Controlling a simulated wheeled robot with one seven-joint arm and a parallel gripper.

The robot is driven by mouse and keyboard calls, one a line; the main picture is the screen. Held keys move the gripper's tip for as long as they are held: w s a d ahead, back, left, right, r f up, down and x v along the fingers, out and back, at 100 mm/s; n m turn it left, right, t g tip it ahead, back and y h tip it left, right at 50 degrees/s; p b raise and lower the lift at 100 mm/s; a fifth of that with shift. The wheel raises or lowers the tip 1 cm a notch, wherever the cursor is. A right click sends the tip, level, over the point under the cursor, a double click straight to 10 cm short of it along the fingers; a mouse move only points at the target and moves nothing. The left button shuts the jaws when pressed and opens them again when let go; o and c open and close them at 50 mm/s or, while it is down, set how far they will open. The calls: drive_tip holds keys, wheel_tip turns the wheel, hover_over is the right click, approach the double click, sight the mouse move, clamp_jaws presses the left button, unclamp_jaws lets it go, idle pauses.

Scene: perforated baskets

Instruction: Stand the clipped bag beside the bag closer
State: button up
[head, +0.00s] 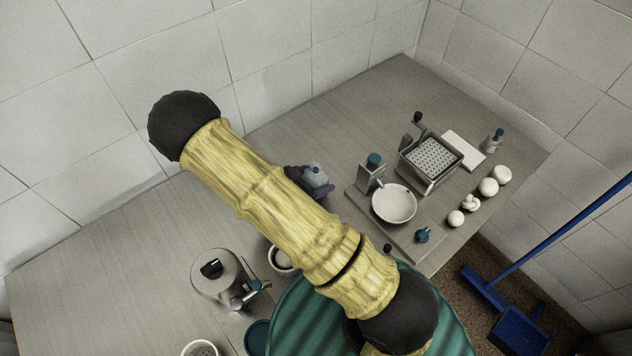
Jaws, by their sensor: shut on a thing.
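My yellow arm crosses the middle of the view, and I cannot make out my gripper's fingers; they are hidden behind it or out of frame. A small dark purple and pale blue-grey thing (316,178) shows just right of my arm, at the back of the worktop. It is partly covered, and I cannot tell whether it is the clipped bag. No thing is plainly the bag closer. A metal block with a teal knob (371,175) stands on a board behind a white bowl (394,204).
A cranked perforated box (432,158) stands at the back right, with several white round items (488,187) near the right edge. The left worktop (110,262) is clear. Tiled walls stand behind.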

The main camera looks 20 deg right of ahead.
sight(316, 166)
wheel_tip(316, 166, up, 8)
drive_tip(key=shift+r+b, duration=0.25)
drive_tip(key=shift+b, duration=0.25)
idle(0.5)
